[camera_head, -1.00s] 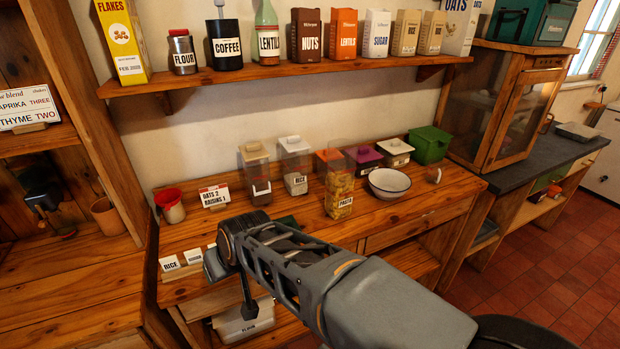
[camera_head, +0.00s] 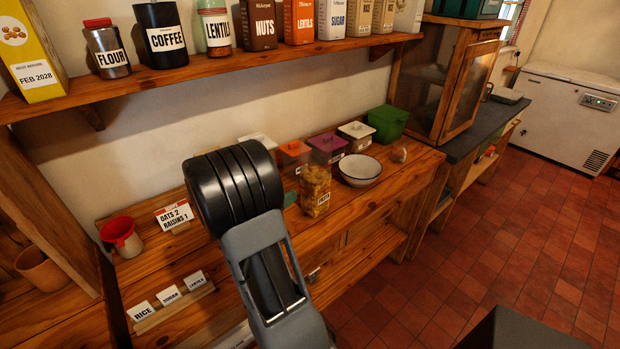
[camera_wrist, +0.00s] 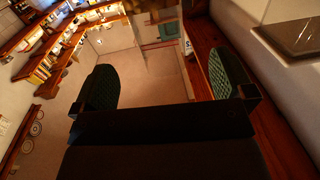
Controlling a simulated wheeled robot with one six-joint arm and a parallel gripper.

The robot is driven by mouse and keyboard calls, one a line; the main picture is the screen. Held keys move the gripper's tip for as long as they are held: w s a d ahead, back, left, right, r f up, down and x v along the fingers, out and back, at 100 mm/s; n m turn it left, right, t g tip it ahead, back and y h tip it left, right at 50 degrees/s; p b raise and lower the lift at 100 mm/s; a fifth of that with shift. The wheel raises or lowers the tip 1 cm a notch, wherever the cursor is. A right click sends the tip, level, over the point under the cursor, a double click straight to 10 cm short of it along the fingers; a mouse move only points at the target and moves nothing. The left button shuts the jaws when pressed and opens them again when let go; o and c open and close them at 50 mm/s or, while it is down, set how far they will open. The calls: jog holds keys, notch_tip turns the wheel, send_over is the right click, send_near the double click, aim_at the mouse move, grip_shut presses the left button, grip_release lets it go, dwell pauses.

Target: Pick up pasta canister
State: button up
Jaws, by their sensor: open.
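The pasta canister (camera_head: 315,192) is a clear container of yellow pasta with a white label. It stands upright on the wooden counter (camera_head: 400,196) in the head view, just left of the white bowl. My arm is in front of the counter, left of the canister, and looks apart from it. My gripper (camera_wrist: 163,82) shows in the wrist view with its two green-padded fingers wide apart and nothing between them. I cannot make out the canister in the wrist view. The gripper's fingers are not visible in the head view.
A white bowl (camera_head: 360,170) stands close right of the canister. Lidded containers, one orange-lidded (camera_head: 293,150) and one purple-lidded (camera_head: 328,146), stand behind it. A green bin (camera_head: 388,122) is farther right. An upper shelf (camera_head: 240,60) holds jars and boxes above.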

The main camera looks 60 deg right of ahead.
aim_at(305, 174)
jog(key=shift+g, duration=0.3)
jog(key=p+x, duration=0.1)
jog(key=x, duration=0.6)
jog(key=shift+s+d, duration=0.2)
jog(key=shift+p+x, duration=0.95)
jog(key=shift+x, duration=2)
jog(key=shift+f, duration=0.1)
jog(key=c, duration=1.1)
